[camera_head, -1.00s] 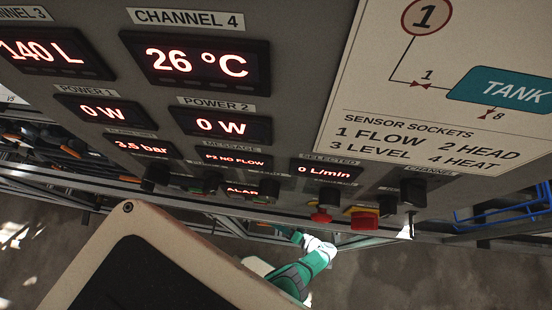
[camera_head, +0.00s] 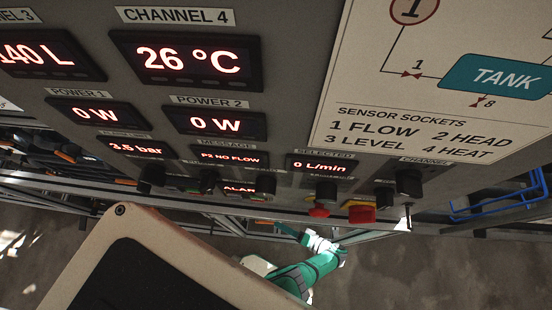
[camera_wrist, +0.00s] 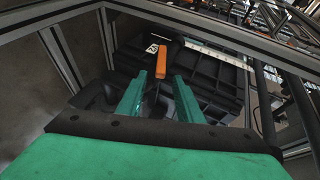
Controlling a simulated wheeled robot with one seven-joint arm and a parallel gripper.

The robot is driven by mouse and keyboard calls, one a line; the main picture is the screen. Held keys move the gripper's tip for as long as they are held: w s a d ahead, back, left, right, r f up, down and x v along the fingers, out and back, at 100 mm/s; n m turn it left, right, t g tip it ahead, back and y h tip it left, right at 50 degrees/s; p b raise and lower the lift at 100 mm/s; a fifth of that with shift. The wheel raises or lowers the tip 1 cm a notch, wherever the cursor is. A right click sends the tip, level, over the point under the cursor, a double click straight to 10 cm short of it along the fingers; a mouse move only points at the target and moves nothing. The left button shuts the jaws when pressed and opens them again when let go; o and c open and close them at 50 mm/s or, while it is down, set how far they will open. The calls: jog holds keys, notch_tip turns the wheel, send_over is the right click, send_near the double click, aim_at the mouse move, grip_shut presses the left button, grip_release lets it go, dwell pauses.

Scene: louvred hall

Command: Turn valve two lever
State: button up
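In the wrist view, an orange lever (camera_wrist: 161,62) stands on a dark body, beyond my fingertips and roughly midway between them. A small white label (camera_wrist: 152,48) lies beside its top, too small to read, so I cannot tell which valve it belongs to. My gripper (camera_wrist: 160,90) has its two teal fingers apart with nothing between them, and the lever shows ahead, apart from the fingers. In the head view my green arm reaches under the panel edge; the fingers are mostly hidden and the lever is not visible there.
A grey control panel (camera_head: 290,100) with lit displays and knobs overhangs my arm in the head view. The message display (camera_head: 230,158) reads "P2 NO FLOW". Metal frame bars (camera_wrist: 68,55) border the lever area; pipes and rods (camera_wrist: 262,90) stand to its right.

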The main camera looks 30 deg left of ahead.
jog(key=v, duration=0.6)
